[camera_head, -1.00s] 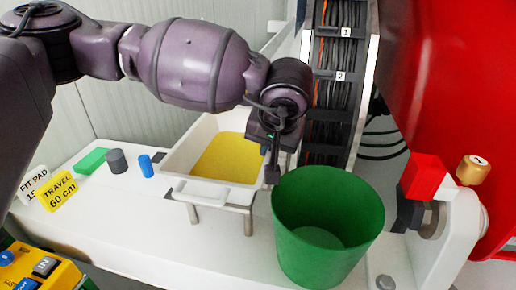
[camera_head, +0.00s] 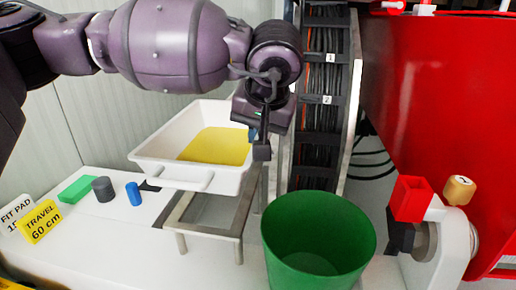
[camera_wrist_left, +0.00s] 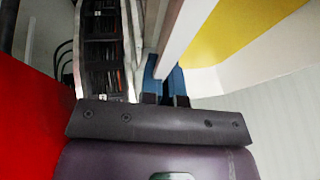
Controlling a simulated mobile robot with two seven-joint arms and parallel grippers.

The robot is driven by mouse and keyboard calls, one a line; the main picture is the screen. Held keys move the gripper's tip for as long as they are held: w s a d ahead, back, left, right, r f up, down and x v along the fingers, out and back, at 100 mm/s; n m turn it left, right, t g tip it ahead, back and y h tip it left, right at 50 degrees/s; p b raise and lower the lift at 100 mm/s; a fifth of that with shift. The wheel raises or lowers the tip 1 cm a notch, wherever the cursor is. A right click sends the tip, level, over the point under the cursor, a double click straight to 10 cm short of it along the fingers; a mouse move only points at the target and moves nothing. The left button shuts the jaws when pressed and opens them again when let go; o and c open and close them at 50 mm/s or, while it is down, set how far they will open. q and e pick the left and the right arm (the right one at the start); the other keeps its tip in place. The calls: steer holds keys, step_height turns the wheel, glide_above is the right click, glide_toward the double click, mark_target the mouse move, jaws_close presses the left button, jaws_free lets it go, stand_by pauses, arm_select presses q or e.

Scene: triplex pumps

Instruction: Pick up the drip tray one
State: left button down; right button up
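The drip tray (camera_head: 158,168) is a white shallow tray with a yellow inside (camera_head: 217,146) and a front handle. It is raised clear above its grey metal stand (camera_head: 210,234) and looks slightly tilted. My left gripper (camera_head: 259,138) is at the tray's right side, shut on its rim. In the left wrist view, the fingers (camera_wrist_left: 166,84) sit on both sides of the white tray wall (camera_wrist_left: 186,32). The far finger is mostly hidden in the head view. My right gripper is not in view.
A green bin (camera_head: 317,245) stands right of the stand, close to it. A cable duct (camera_head: 325,100) rises behind. A green block (camera_head: 78,189), a dark cylinder (camera_head: 103,189) and a blue cylinder (camera_head: 133,194) stand left on the white bench. A red machine (camera_head: 440,100) fills the right.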

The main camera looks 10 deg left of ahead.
arm_select(q)
step_height(320, 180, up, 11)
stand_by(0.8)
steer(key=shift+r, duration=0.1)
stand_by(0.4)
stand_by(0.6)
